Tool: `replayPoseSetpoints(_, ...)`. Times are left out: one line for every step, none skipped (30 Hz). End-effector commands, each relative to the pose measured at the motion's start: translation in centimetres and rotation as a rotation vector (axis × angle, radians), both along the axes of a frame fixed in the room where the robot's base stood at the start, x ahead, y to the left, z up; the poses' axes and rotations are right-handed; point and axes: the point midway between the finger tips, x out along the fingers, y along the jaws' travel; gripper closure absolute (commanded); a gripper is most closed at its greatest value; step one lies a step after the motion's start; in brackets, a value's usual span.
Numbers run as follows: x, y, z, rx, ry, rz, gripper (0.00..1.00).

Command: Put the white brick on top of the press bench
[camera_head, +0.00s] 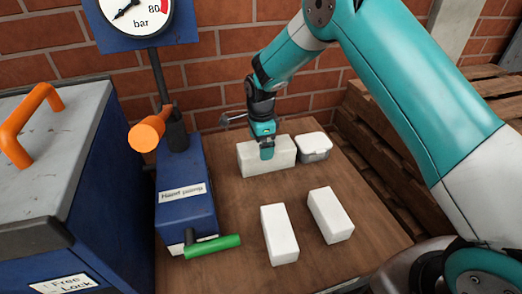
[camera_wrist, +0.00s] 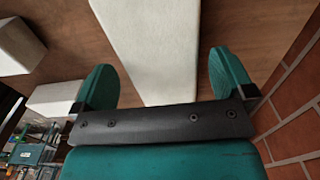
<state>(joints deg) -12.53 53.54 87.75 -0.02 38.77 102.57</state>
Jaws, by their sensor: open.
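The back brick (camera_head: 254,160) lies lengthwise across the picture, near the wall. My gripper (camera_head: 266,148) is over it with the jaws open, and one finger shows in front of its near face. In the wrist view the open gripper (camera_wrist: 160,80) has a white brick (camera_wrist: 155,45) between its fingers, with a gap on both sides. The front-left brick (camera_head: 280,236) and front-right brick (camera_head: 331,216) lie apart from it. I cannot tell which surface is the press bench; the wooden top (camera_head: 225,265) carries the bricks.
A blue hand pump (camera_head: 185,200) with a green handle (camera_head: 213,246) stands left. A blue cabinet (camera_head: 90,200), wooden pallets (camera_head: 375,155) and a brick wall (camera_head: 205,75) surround the top.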

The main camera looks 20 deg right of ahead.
Motion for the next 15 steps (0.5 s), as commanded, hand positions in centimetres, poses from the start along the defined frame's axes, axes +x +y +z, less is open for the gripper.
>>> replayPoseSetpoints(0.1, 0.0, 1.2, 0.001, -0.007, 0.0, 0.0)
replayPoseSetpoints(0.1, 0.0, 1.9, 0.001, -0.006, 0.0, 0.0)
replayPoseSetpoints(0.1, 0.0, 2.8, 0.001, -0.006, 0.0, 0.0)
replayPoseSetpoints(0.1, 0.0, 3.5, 0.001, -0.006, 0.0, 0.0)
replayPoseSetpoints(0.1, 0.0, 4.1, 0.001, -0.006, 0.0, 0.0)
replayPoseSetpoints(0.1, 0.0, 4.9, 0.001, -0.006, 0.0, 0.0)
replayPoseSetpoints(0.1, 0.0, 5.5, 0.001, -0.006, 0.0, 0.0)
replayPoseSetpoints(0.1, 0.0, 6.0, 0.001, -0.004, 0.0, 0.0)
replayPoseSetpoints(0.1, 0.0, 6.7, 0.001, -0.005, 0.0, 0.0)
replayPoseSetpoints(0.1, 0.0, 7.1, 0.001, -0.003, 0.0, 0.0)
replayPoseSetpoints(0.1, 0.0, 7.5, 0.001, -0.003, 0.0, 0.0)
replayPoseSetpoints(0.1, 0.0, 7.9, 0.001, -0.003, 0.0, 0.0)
replayPoseSetpoints(0.1, 0.0, 8.2, 0.001, -0.003, 0.0, 0.0)
replayPoseSetpoints(0.0, 0.0, 8.4, 0.001, -0.002, 0.003, 0.0)
replayPoseSetpoints(-0.2, 0.1, 8.9, 0.003, -0.002, 0.017, 0.0)
